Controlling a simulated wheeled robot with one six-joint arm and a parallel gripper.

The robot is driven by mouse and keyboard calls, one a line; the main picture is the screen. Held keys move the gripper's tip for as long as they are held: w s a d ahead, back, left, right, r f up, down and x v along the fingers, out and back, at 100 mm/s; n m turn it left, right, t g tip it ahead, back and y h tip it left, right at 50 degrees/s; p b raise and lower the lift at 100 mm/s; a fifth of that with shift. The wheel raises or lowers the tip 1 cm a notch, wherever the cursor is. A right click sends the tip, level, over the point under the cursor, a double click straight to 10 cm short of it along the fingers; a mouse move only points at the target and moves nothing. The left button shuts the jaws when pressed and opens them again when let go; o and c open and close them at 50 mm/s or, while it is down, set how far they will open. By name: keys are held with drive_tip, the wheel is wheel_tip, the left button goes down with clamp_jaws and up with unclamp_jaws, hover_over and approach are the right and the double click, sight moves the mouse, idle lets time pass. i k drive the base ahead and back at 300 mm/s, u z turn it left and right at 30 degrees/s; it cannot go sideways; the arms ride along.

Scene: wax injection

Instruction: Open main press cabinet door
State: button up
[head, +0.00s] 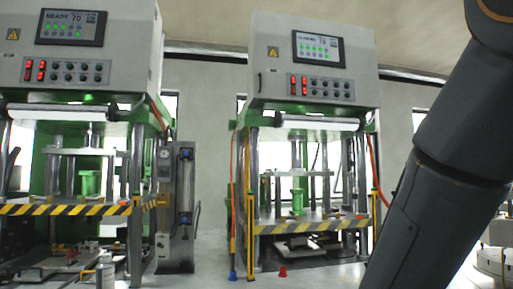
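Two presses stand side by side in the head view; I cannot tell which is the main one. The right press has a grey upper cabinet (313,62) with a screen (319,48), red displays, rows of dark buttons and a small dark handle-like part (260,82) at its left front edge. The left press has a similar grey upper cabinet (72,50) with a screen (71,27). Both cabinet fronts look closed. My arm crosses the right side, but my gripper is out of view.
Yellow-and-black striped bars (300,228) cross the front of the presses. A grey unit with gauges (178,205) stands between them. A blue cone (232,276) and a red cone (282,271) are on the pale floor. White round items (492,262) are at the lower right.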

sight(284, 46)
drive_tip(key=i, duration=1.5)
drive_tip(key=u, duration=0.8)
